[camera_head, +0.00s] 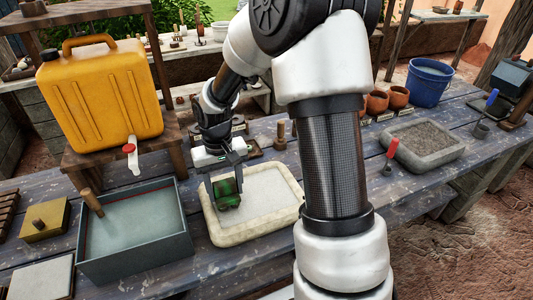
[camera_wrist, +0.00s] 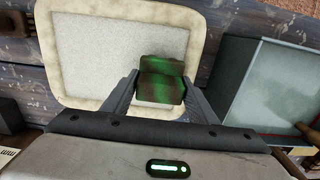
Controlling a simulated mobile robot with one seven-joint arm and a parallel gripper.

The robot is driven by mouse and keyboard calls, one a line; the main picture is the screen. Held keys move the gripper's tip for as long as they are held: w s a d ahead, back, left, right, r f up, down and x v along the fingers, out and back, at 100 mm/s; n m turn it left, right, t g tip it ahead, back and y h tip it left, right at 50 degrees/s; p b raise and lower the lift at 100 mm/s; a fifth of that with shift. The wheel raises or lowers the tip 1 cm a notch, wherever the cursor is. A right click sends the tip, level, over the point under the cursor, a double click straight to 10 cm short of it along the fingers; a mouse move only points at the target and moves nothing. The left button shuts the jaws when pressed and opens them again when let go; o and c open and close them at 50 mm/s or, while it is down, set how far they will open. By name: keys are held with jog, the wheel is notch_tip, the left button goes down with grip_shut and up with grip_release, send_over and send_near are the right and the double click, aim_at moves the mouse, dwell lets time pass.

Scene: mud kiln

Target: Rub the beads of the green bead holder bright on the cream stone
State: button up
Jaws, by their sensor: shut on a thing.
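The cream stone (camera_head: 272,227) is a shallow slab with a raised pale rim, lying on the blue plank table; it also shows in the wrist view (camera_wrist: 85,50). My gripper (camera_head: 224,187) is over the left part of the stone and shut on the green bead holder (camera_head: 226,194). The holder is a small block mottled green and brown; in the wrist view (camera_wrist: 162,80) it sits between my two fingers. Its underside and beads are hidden. I cannot tell whether it touches the stone or is just above it.
A grey tray of water (camera_head: 185,247) stands left of the stone, a wooden handle leaning in it. A yellow jug (camera_head: 103,95) stands behind it on a wooden stand. A rough grey stone basin (camera_head: 425,146), clay pots (camera_head: 377,102) and a blue bucket (camera_head: 429,83) are on the right.

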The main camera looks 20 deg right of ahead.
jog(key=r+p, duration=0.1)
jog(key=r, duration=0.1)
jog(key=r+p, duration=0.2)
jog(key=r, duration=0.1)
jog(key=r+p, duration=0.1)
jog(key=r, duration=0.2)
jog(key=shift+d+r+p, duration=0.1)
jog(key=shift+d+p, duration=0.2)
